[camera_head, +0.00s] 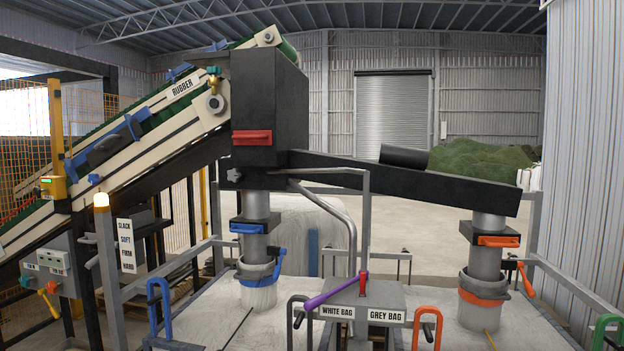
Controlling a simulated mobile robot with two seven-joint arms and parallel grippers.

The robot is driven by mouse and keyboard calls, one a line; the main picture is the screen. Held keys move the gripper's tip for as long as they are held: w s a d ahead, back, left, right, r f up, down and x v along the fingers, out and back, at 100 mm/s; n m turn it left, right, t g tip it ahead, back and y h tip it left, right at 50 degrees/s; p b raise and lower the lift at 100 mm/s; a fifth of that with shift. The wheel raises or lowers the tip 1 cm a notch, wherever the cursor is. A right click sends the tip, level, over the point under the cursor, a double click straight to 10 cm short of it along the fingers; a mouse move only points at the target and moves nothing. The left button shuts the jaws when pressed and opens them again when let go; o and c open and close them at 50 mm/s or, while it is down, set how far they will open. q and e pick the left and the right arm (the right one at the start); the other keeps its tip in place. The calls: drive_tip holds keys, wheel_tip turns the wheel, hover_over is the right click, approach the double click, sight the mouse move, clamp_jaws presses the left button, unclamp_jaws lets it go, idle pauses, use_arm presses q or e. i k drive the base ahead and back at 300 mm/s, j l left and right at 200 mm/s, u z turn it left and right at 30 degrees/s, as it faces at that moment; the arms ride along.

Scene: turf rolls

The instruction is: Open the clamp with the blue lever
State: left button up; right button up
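The clamp with the blue lever (259,280) is a blue band around the neck of a white bag, under the left spout (256,206). Its blue lever (279,262) stands up at the right side of the spout. I cannot tell from this view whether the band is tight. A second clamp with an orange lever (526,280) sits on the right spout, its lever pointing down. Neither of my grippers shows in the head view.
A control stand (363,298) with a purple lever (336,291) and "WHITE BAG" and "GREY BAG" labels stands in front between the spouts. Hooped handles (428,325) line the front edge. A blue gate handle (247,229) is above the blue clamp. Grey rails surround the bags.

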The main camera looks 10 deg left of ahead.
sight(276, 275)
drive_tip(key=i+j+z, duration=0.35)
drive_tip(key=j, duration=0.25)
drive_tip(key=i+j+z, duration=0.15)
drive_tip(key=j, duration=0.2)
drive_tip(key=i+j+z, duration=0.2)
drive_tip(key=j, duration=0.15)
drive_tip(key=i+j+z, duration=0.15)
drive_tip(key=j, duration=0.2)
drive_tip(key=i+j+z, duration=0.2)
drive_tip(key=j, duration=0.2)
drive_tip(key=k, duration=0.1)
